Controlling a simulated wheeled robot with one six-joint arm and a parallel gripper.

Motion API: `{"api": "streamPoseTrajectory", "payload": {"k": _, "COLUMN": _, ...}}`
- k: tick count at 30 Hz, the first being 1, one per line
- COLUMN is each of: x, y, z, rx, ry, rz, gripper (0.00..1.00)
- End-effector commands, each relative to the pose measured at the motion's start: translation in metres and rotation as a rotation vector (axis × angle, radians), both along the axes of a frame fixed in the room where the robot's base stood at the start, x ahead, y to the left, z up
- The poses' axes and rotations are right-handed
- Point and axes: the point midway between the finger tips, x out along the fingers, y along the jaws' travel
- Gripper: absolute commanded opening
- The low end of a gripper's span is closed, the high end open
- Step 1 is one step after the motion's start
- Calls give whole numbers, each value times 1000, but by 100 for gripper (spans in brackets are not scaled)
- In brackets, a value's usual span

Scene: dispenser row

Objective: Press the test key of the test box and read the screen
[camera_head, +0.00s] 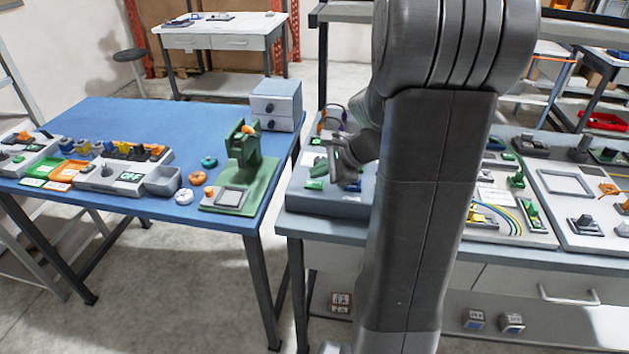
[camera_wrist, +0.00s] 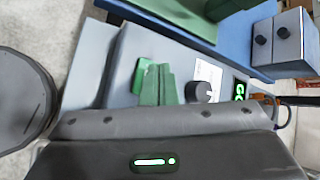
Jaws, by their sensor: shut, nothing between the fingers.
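The test box (camera_head: 305,201) is a grey sloped box on the left end of the right bench, partly hidden by my arm. A bright green key (camera_head: 313,184) is on its top; it shows in the wrist view (camera_wrist: 140,76) beside two dark green strips that seem to be my fingers. My gripper (camera_head: 347,181) is low over the box top, shut and empty. I cannot tell whether it touches the key. In the wrist view, a dark screen (camera_wrist: 239,91) shows green letters beginning "GO", turned sideways; my gripper's body hides any rest.
A dark knob (camera_wrist: 203,92) and a white label (camera_wrist: 209,72) are between key and screen. The blue table (camera_head: 115,110) on the left holds a green stand (camera_head: 244,160) and grey drawers (camera_head: 277,104). Right of my arm, the bench carries boards with several parts.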

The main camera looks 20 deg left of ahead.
Motion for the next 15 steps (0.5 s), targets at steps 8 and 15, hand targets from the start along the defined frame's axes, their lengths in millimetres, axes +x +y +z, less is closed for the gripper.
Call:
{"api": "streamPoseTrajectory", "payload": {"k": 8, "x": 0, "y": 0, "z": 5, "rx": 0, "ry": 0, "rz": 0, "gripper": 0}}
{"api": "streamPoseTrajectory", "payload": {"k": 15, "x": 0, "y": 0, "z": 29, "rx": 0, "ry": -1, "rz": 1, "gripper": 0}}
